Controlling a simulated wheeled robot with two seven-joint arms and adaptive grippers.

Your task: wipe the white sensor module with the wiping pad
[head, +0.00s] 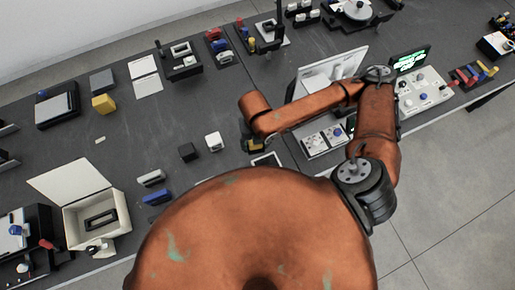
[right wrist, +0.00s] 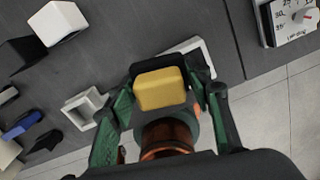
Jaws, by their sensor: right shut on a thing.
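My right gripper (head: 252,138) is above the table near the middle of the head view, partly hidden by its own arm. In the right wrist view its green-padded fingers (right wrist: 163,92) are shut on a yellow block with a black part behind it, which looks like the wiping pad (right wrist: 160,90). A white cube, which looks like the white sensor module (head: 214,142), sits on the dark table just left of the gripper. It also shows at the upper left of the right wrist view (right wrist: 60,20), apart from the pad. My left gripper is not in view.
A black cube (head: 188,152) stands left of the white one. A white-rimmed frame (head: 266,160) lies by the gripper. A panel with knobs (head: 325,141) stands to the right. An open white box (head: 68,212) is at lower left. The table's middle left is mostly clear.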

